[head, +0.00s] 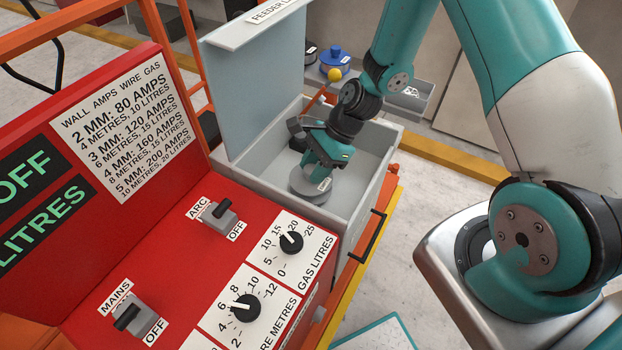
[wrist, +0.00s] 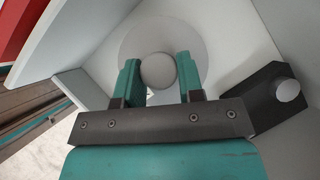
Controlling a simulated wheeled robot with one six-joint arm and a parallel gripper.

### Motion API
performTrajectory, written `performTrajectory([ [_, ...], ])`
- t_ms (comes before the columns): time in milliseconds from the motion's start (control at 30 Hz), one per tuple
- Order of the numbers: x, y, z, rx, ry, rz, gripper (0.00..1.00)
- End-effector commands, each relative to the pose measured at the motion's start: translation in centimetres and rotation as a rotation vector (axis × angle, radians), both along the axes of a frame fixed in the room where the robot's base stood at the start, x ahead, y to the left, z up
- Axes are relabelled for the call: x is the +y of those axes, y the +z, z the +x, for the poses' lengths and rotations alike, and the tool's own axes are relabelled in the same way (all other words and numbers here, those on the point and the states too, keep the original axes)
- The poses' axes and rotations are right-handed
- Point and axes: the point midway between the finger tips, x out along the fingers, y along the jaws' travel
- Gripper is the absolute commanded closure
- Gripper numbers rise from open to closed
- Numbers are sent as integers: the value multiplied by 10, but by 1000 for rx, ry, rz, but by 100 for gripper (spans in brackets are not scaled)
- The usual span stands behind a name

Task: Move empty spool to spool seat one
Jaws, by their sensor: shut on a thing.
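A grey disc-shaped spool (head: 310,192) with a small white label sits low inside the grey feeder box (head: 388,150), under my gripper (head: 320,168). In the wrist view my gripper (wrist: 158,78) is shut on the round grey hub (wrist: 158,70) of the spool, one teal finger on each side. The spool's pale flange (wrist: 190,38) spreads out around and beyond the fingers. I cannot tell whether the spool rests on a seat or is held just above the box floor. No seat label is readable.
The box lid (head: 258,90) stands open at the left. Box walls surround my gripper closely. A dark block with a round knob (wrist: 289,90) is to the right in the wrist view. A blue spool (head: 335,60) and a yellow ball (head: 334,75) are behind the box. The red control panel (head: 190,260) is in front.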

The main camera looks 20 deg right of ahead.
Motion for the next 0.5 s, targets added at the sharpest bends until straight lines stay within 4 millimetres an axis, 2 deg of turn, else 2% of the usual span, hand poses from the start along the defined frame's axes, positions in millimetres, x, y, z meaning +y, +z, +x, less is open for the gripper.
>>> performTrajectory([
  [500, 0, 9, 0, 0, 0, -2, 98],
])
